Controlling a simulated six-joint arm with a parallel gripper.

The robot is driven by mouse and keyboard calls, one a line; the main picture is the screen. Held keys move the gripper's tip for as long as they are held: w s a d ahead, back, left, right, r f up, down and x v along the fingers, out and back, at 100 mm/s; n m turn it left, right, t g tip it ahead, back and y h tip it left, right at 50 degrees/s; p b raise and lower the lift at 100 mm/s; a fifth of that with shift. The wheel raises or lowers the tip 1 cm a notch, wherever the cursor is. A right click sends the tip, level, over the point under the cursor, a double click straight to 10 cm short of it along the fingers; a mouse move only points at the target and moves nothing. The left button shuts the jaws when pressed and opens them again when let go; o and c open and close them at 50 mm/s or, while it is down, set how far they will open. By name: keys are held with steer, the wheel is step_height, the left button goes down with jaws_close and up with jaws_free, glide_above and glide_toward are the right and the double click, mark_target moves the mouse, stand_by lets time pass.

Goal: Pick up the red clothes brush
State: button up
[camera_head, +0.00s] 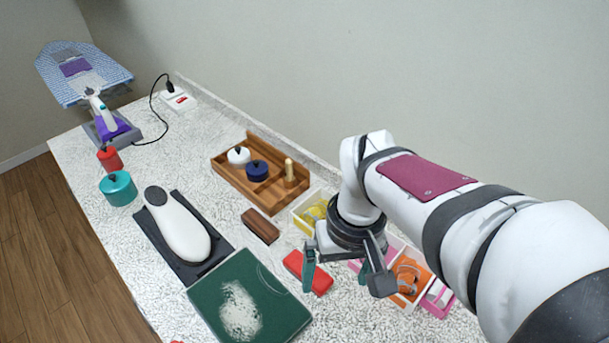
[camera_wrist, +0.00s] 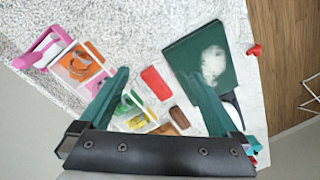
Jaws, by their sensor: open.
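The red clothes brush (camera_head: 307,273) lies on the speckled worktop, beside the dark green board. In the wrist view the red brush (camera_wrist: 156,83) shows between the two teal fingers and apart from both. My gripper (camera_head: 340,276) is open and empty, pointing down over the worktop close to the brush. In the wrist view my gripper (camera_wrist: 157,77) has its fingers spread wide on either side of the brush. How high the fingertips are above the brush is hard to tell. In the head view the left finger stands in front of part of the brush.
The green board (camera_head: 248,299) with a whitish patch lies left of the red brush. A brown block (camera_head: 260,226) lies behind it. Small bins, one yellow (camera_head: 300,214) and one orange (camera_head: 411,277), stand nearby. A wooden tray (camera_head: 225,174) and a black stand (camera_head: 226,252) are farther left.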

steer(key=w+a+f+n, duration=0.2)
steer(key=w+f+n, duration=0.15)
steer(key=w, duration=0.25)
steer(key=w+a+f+n, duration=0.2)
steer(key=w+n, duration=0.2)
steer(key=w, duration=0.2)
steer(key=shift+h, duration=0.4)
steer(key=f, duration=1.6)
steer(key=shift+w+d+f, duration=0.1)
steer(key=shift+w+d, duration=0.05)
steer(key=shift+w, duration=0.1)
steer(key=c, duration=1.5)
steer(key=r, duration=0.4)
steer(key=shift+d+r, duration=0.2)
steer(key=shift+r, duration=0.15)
steer(key=s+d+r, duration=0.1)
steer(key=d+r, duration=0.1)
steer(key=d, duration=0.1)
steer(key=s+d+r, duration=0.1)
steer(key=d+r, duration=0.1)
steer(key=d, duration=0.2)
steer(key=s+d+r, duration=0.1)
steer(key=d+r, duration=0.1)
steer(key=d, duration=0.1)
steer(key=shift+s+d+r, duration=0.2)
steer(key=shift+s+d, duration=0.1)
steer(key=shift+s, duration=0.05)
